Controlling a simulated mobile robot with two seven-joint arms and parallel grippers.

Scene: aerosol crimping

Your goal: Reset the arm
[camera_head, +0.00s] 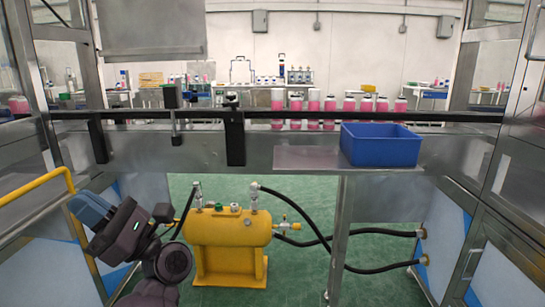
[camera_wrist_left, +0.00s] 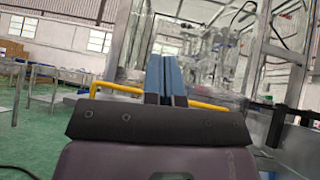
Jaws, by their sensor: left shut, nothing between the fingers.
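My left arm comes in at the lower left of the head view. Its gripper (camera_head: 82,205) has blue fingers that point up and to the left, below the conveyor rail and apart from everything. In the left wrist view the two blue fingers (camera_wrist_left: 161,65) stand upright side by side, pressed together with nothing between them. My right gripper is in neither view.
A row of pink bottles (camera_head: 313,107) stands along the conveyor rail (camera_head: 290,116). A blue bin (camera_head: 381,145) sits on a metal shelf (camera_head: 305,158). A yellow tank (camera_head: 228,240) with black hoses stands on the green floor. A yellow handrail (camera_head: 35,184) is at left.

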